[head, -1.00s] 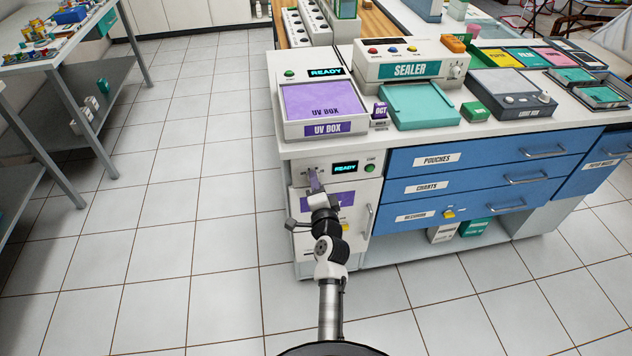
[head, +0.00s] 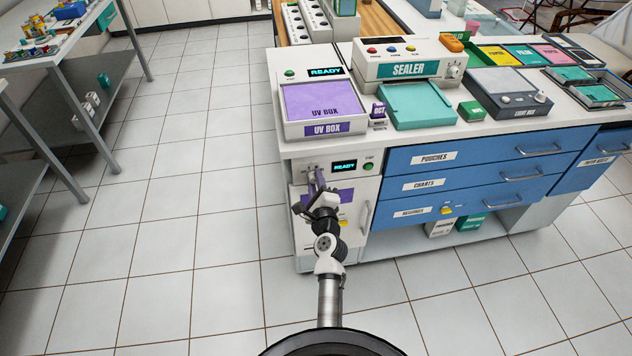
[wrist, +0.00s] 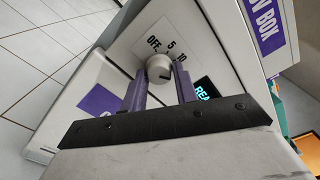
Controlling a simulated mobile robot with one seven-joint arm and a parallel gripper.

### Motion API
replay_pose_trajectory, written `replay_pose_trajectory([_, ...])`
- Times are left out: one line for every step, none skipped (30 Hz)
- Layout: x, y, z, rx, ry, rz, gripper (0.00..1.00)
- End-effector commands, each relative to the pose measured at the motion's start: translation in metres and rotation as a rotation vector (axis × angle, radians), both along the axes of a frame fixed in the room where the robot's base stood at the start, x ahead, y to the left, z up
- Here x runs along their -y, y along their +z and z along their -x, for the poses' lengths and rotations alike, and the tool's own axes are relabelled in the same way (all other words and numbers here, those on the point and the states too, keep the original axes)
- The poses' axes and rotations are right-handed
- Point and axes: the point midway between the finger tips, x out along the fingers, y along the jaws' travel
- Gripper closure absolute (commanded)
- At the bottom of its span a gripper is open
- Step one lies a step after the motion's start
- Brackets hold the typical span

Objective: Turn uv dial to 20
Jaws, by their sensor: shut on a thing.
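The UV dial (wrist: 159,67) is a round, light grey knob on a white plate, in the middle of the wrist view. The marks OFF, 5 and 10 show around it. No 20 mark is visible, and I cannot tell surely where the dial points. My gripper (wrist: 160,80) has its two purple fingers on either side of the dial, shut on it and rolled at a slant to the panel. In the head view my gripper (head: 316,182) is at the front of the white cabinet (head: 305,240), and it hides the dial there.
A lit READY display (head: 345,166) and a green button (head: 369,166) are right of the dial. A cabinet handle (head: 366,217) is below them. The UV box (head: 322,128) and sealer (head: 408,70) stand on the counter above. Floor to the left is clear.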

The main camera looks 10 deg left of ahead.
Motion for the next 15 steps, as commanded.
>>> replay_pose_trajectory([-0.0005,0.0021,-0.0006,-0.001,0.001,-0.013,0.93])
replay_pose_trajectory([-0.0005,0.0021,-0.0006,-0.003,0.001,-0.019,0.93])
replay_pose_trajectory([-0.0006,0.002,-0.0005,-0.005,0.001,-0.026,0.93])
replay_pose_trajectory([-0.0006,0.0019,-0.0005,-0.007,0.001,-0.029,0.93])
replay_pose_trajectory([-0.0007,0.0018,-0.0005,-0.008,0.001,-0.033,0.93])
replay_pose_trajectory([-0.0007,0.0018,-0.0005,-0.009,0.001,-0.037,0.93])
replay_pose_trajectory([-0.0007,0.0018,-0.0005,-0.01,0.001,-0.039,0.93])
replay_pose_trajectory([-0.0007,0.0018,-0.0005,-0.01,0.001,-0.041,0.93])
replay_pose_trajectory([-0.0007,0.0018,-0.0005,-0.011,0.001,-0.042,0.93])
replay_pose_trajectory([-0.0008,0.0018,-0.0005,-0.011,0.001,-0.043,0.93])
replay_pose_trajectory([-0.0009,0.0017,-0.0006,-0.011,0.001,-0.043,0.93])
replay_pose_trajectory([-0.0008,0.0018,-0.0006,-0.01,0.0,-0.044,0.93])
replay_pose_trajectory([-0.0009,0.0017,-0.0006,-0.011,0.002,-0.044,0.93])
replay_pose_trajectory([-0.0008,0.0018,-0.0006,-0.01,0.001,-0.044,0.93])
replay_pose_trajectory([-0.0008,0.0018,-0.0006,-0.011,0.002,-0.043,0.93])
